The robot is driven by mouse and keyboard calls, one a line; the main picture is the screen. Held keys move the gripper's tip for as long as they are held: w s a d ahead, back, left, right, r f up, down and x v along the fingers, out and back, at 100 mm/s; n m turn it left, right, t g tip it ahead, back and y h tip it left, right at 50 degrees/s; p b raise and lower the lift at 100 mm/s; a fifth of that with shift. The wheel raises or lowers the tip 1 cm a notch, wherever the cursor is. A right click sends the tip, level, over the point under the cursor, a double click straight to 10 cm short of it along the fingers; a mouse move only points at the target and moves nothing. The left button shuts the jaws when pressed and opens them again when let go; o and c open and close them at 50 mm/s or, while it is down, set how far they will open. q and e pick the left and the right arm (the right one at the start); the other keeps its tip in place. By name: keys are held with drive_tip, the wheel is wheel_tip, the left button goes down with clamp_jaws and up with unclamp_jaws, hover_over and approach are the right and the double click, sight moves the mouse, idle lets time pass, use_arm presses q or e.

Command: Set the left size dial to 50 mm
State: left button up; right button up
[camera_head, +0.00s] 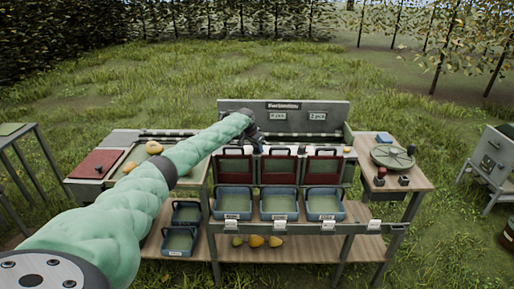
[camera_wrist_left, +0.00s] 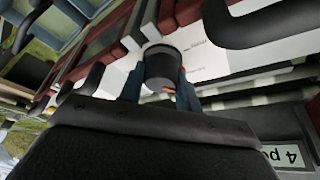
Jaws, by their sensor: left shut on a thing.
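My left arm reaches in from the left, and my left gripper (camera_head: 252,132) is at the sorting bench, in front of the grey back panel and above the red gates. In the left wrist view the blue fingers of my left gripper (camera_wrist_left: 160,92) are shut on a black round knob, the left size dial (camera_wrist_left: 162,65). A small orange-red mark shows at its side. A pale plate with small print lies behind the dial; I cannot read the setting. In the head view the arm and gripper hide the dial. My right gripper is not in view.
Red gates (camera_head: 279,170) with black handles stand in a row beside the gripper. Blue bins (camera_head: 279,216) sit below them. A grey panel (camera_head: 284,111) stands behind. A round green turntable (camera_head: 391,157) is at the right. Pears (camera_head: 256,241) lie on the lower shelf.

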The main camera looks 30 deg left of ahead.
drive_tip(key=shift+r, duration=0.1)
use_arm(q)
drive_tip(key=shift+n+p, duration=0.3)
drive_tip(key=n+y+p, duration=0.2)
drive_tip(key=n+p, duration=0.1)
drive_tip(key=n, duration=0.1)
drive_tip(key=shift+r+n, duration=0.15)
drive_tip(key=shift+n, duration=0.15)
drive_tip(key=n+y+p, duration=0.1)
drive_tip(key=n, duration=0.1)
drive_tip(key=shift+n, duration=0.3)
drive_tip(key=n+p, duration=0.1)
drive_tip(key=n, duration=0.1)
drive_tip(key=shift+n+g+y, duration=0.4)
drive_tip(key=shift+n, duration=0.5)
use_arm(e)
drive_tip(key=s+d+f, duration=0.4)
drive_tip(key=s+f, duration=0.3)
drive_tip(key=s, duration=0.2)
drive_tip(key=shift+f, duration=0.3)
use_arm(q)
drive_tip(key=shift+y, duration=0.3)
drive_tip(key=shift+a+n, duration=0.1)
drive_tip(key=shift+n, duration=0.2)
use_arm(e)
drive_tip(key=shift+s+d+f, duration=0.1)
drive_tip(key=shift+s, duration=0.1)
